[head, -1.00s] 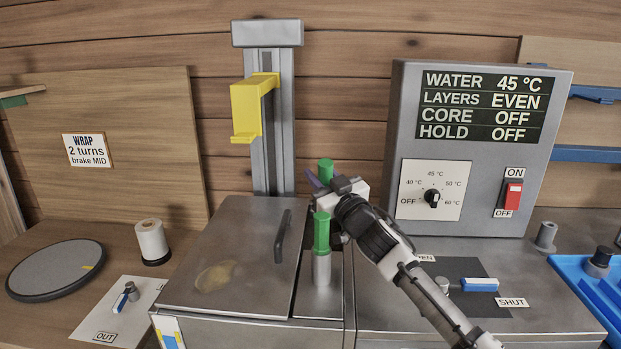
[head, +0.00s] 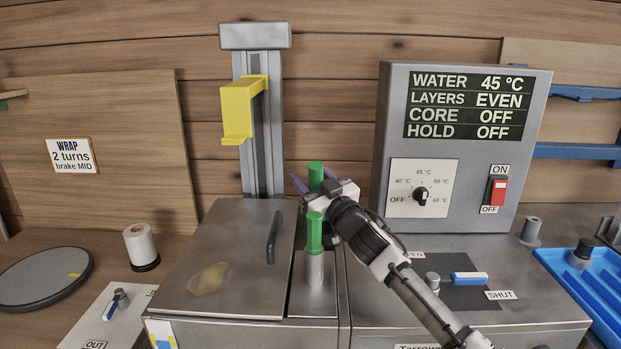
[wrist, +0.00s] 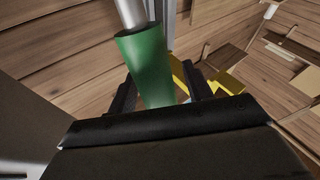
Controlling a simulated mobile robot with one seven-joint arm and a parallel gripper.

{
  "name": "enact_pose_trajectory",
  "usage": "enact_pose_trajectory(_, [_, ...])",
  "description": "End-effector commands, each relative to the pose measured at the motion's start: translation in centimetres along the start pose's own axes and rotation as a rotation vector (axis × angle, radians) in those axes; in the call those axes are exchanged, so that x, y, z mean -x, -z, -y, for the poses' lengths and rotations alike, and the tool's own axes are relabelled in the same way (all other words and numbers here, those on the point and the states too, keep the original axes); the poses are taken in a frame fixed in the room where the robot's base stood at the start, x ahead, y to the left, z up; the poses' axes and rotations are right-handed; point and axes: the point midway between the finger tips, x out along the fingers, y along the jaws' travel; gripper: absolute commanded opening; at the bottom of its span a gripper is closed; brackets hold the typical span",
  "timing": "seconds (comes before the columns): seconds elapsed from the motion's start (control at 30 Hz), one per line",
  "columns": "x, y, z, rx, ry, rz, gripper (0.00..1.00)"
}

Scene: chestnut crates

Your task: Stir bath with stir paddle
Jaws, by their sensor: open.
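Two green handles stand upright on the strip to the right of the bath's lid. The rear green handle (head: 316,174) is between the fingers of my gripper (head: 314,184), which is open. The front green handle (head: 314,232) stands on a grey metal cylinder (head: 314,270). I cannot tell for sure which handle is the stir paddle's. In the wrist view, a green handle (wrist: 147,65) with a metal shaft is between the two dark fingers of my gripper (wrist: 160,88). The bath (head: 220,265) is a steel tank with its lid down. Its inside is hidden.
A control box (head: 462,150) reads WATER 45 °C, LAYERS EVEN, CORE OFF, HOLD OFF. A steel column with a yellow bracket (head: 238,112) rises behind the bath. A white roll (head: 141,245) and a round turntable (head: 45,278) are at left, a blue tray (head: 570,270) at right.

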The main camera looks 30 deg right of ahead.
Motion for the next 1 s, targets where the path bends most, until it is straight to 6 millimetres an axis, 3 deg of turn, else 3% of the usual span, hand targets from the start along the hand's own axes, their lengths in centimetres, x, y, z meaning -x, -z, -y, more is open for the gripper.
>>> enact_pose_trajectory(0.17, [1.0, -0.1, -0.1, 0.001, -0.003, 0.001, 0.5])
enact_pose_trajectory(0.4, [4.9, -0.1, -0.1, 0.001, -0.003, 0.001, 0.5])
enact_pose_trajectory(0.6, [7.1, -0.1, 0.0, 0.0, -0.001, 0.0, 0.5])
enact_pose_trajectory(1.0, [7.5, 0.0, 0.0, 0.0, 0.0, 0.0, 0.5])
